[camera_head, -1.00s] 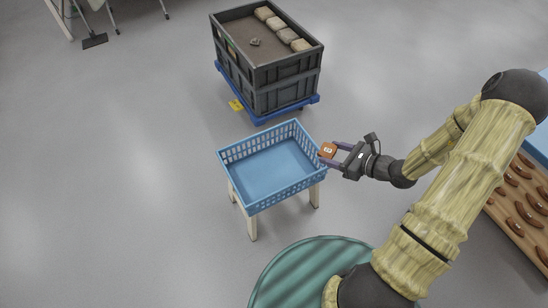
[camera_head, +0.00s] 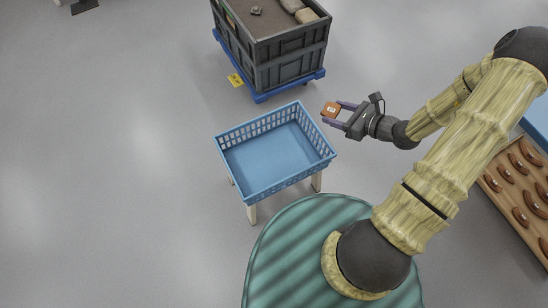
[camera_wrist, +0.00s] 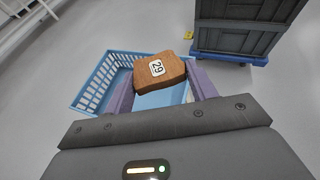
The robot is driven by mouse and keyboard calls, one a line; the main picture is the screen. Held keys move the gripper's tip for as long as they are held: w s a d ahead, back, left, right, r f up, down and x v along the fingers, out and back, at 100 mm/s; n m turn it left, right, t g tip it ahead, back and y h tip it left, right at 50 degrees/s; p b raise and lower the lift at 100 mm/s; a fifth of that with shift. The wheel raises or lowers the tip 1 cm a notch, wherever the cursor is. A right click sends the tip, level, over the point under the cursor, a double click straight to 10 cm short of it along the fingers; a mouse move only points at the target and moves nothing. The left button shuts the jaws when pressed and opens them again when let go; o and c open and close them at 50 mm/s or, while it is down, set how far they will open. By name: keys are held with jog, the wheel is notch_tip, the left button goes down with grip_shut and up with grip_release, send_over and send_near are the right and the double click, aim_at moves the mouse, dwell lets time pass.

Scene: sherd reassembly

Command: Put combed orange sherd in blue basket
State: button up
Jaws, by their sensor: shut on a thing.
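The orange sherd (camera_head: 331,110) is held between the fingers of my gripper (camera_head: 334,114), which is shut on it. In the wrist view the sherd (camera_wrist: 160,84) is an orange-brown block with a white label reading 29; comb marks are too small to make out. The blue basket (camera_head: 252,190) stands on a small light-legged stand, and its visible inside is empty. In the head view my gripper is at the basket's upper right corner. In the wrist view the basket (camera_wrist: 88,90) lies beyond and partly behind the sherd, to the left.
A dark grey crate (camera_head: 285,58) on a blue dolly (camera_head: 262,96) stands behind the basket, with pale blocks inside. A wooden tray (camera_head: 505,190) of several curved brown sherds is at the right. The floor left of the basket is clear.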

jog(key=s+a+f+n+g+b, duration=0.2)
jog(key=a+f+n+g+b, duration=0.1)
jog(key=a, duration=0.5)
jog(key=s+a+f+n+g+y+b, duration=0.1)
jog(key=s+a+f+n+g+b, duration=0.1)
jog(key=a, duration=0.7)
jog(key=s+a+f+n+g+b, duration=0.2)
jog(key=a+f+n+g+b, duration=0.2)
jog(key=a+f+g, duration=0.3)
notch_tip(320, 180, down, 2)
jog(key=shift+s+a+f+n+y, duration=0.2)
jog(key=shift+a+n+y, duration=0.2)
jog(key=shift+a+n, duration=0.4)
jog(key=shift+d, duration=0.15)
jog(key=shift+f+b, duration=1.3)
jog(key=shift+f, duration=1.2)
jog(key=shift+w, duration=0.1)
jog(key=shift+f+b, duration=1.3)
jog(key=shift+f, duration=1.2)
jog(key=shift+f, duration=0.35)
